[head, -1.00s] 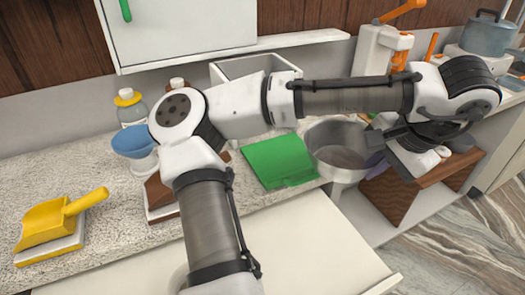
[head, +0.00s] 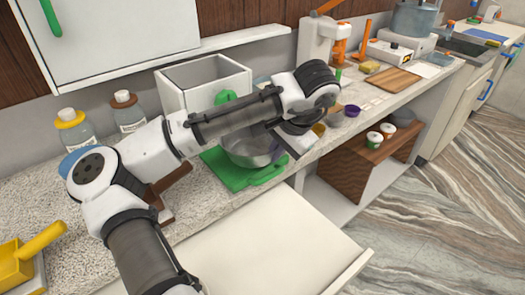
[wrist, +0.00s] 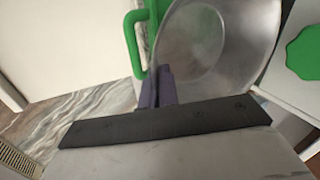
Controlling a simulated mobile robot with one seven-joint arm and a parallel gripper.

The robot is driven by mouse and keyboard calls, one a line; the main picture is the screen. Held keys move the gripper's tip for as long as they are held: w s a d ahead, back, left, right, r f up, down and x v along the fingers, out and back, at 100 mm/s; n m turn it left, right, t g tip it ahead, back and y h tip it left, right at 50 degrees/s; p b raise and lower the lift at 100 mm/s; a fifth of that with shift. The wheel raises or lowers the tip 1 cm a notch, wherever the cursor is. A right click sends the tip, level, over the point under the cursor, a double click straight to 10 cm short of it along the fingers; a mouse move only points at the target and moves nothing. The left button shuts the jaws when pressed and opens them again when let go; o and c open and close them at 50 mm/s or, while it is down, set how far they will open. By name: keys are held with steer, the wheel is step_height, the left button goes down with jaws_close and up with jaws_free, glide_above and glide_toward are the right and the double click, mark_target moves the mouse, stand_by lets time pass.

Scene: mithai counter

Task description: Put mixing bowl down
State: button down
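The mixing bowl (head: 248,152) is a round metal bowl, upright over the green board (head: 236,180) on the counter. The arm hides its upper right part, and I cannot tell whether its base touches the board. My gripper (head: 284,142) is at the bowl's right side in the head view, mostly hidden by my own wrist. In the wrist view my gripper's dark purple fingers (wrist: 157,88) are close together on the bowl's rim, and the bowl's hollow metal inside (wrist: 205,45) fills the upper middle.
A white open box (head: 203,80) stands behind the bowl. Two capped bottles (head: 128,113) and a yellow scoop (head: 35,255) are to the left. To the right are a purple cup (head: 352,110) and a wooden board (head: 394,80). A pale drawer (head: 265,245) stands out below the counter.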

mark_target(263, 152)
steer(key=w+a+f+p, duration=0.1)
steer(key=w+a+f, duration=0.1)
steer(key=shift+w+a+f, duration=0.25)
steer(key=shift+w+a, duration=0.15)
steer(key=shift+f, duration=0.15)
steer(key=shift+f, duration=0.2)
steer(key=c, duration=1.9)
jaws_free()
steer(key=shift+c, duration=0.2)
steer(key=shift+r, duration=0.2)
steer(key=v, duration=1.2)
steer(key=shift+w+b, duration=0.15)
steer(key=shift+b, duration=0.25)
